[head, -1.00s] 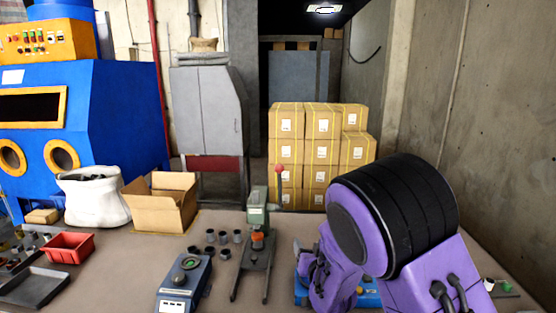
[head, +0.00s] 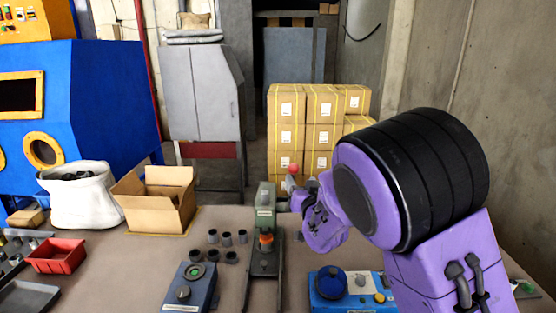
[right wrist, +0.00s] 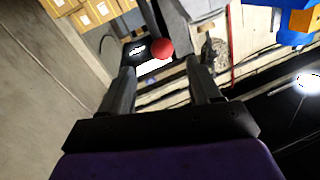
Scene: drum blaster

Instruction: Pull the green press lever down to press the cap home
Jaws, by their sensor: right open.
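The green press (head: 265,210) stands upright on the table in the middle of the head view. Its lever carries a red ball knob (head: 292,169) at the upper right of the press. An orange piece (head: 266,239) sits under the press head; whether this is the cap I cannot tell. My right gripper (head: 304,189) is open, close beside the knob at the press's right. In the right wrist view the red knob (right wrist: 161,48) and its dark rod (right wrist: 148,18) show just beyond the gap between the open fingers (right wrist: 163,78). My left gripper is not in view.
A blue box with a round knob (head: 331,281) lies below my right arm. A grey-blue control box (head: 188,285) and several dark cups (head: 226,239) stand left of the press. An open carton (head: 155,202), a white sack (head: 82,196) and a red tray (head: 56,256) are farther left.

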